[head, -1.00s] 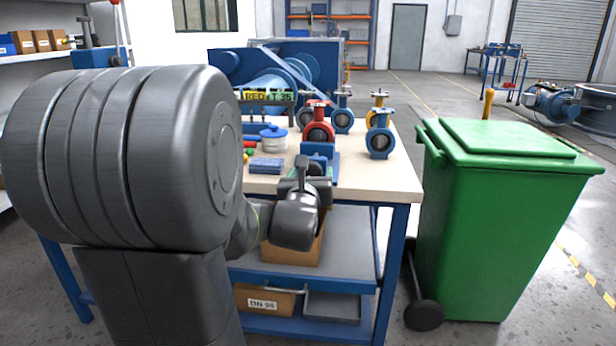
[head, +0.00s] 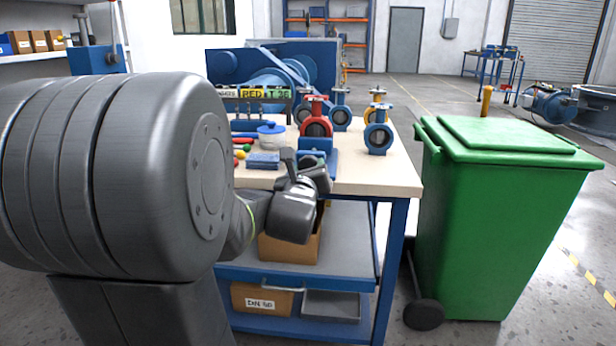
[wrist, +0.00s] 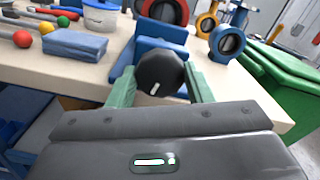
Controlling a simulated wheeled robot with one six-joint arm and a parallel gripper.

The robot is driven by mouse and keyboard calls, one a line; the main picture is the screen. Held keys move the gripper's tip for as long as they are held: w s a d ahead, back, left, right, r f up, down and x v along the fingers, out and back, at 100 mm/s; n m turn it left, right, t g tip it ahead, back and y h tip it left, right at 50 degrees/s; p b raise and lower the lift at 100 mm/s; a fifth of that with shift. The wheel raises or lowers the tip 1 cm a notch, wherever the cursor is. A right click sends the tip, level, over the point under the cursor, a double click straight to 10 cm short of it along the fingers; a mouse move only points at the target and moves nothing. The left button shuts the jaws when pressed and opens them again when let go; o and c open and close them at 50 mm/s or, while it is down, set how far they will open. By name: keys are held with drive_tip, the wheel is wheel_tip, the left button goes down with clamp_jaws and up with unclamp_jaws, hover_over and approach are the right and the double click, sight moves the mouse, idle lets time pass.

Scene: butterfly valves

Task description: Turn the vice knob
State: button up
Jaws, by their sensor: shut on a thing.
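The vice (head: 320,152) is a blue block fixture on the near edge of the workbench, with a red butterfly valve (head: 317,120) standing upright just behind it. In the wrist view the black round vice knob (wrist: 160,76) has a white mark low on its face. My gripper (wrist: 158,90) has its greenish fingers on either side of the knob and is shut on it. In the head view my gripper (head: 303,172) is at the front of the vice, and it hides the knob there.
Blue valves (head: 378,138) stand on the workbench (head: 385,180). A blue cloth stack (head: 263,161), a white tub (head: 271,137) and screwdrivers lie left of the vice. A green bin (head: 505,215) stands close to the bench's right side. A cardboard box (head: 290,248) sits on the shelf below.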

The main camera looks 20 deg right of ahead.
drive_tip(key=m+p, duration=0.1)
drive_tip(key=m, duration=3.5)
drive_tip(key=shift+f, duration=0.1)
idle(0.4)
drive_tip(key=o, duration=1)
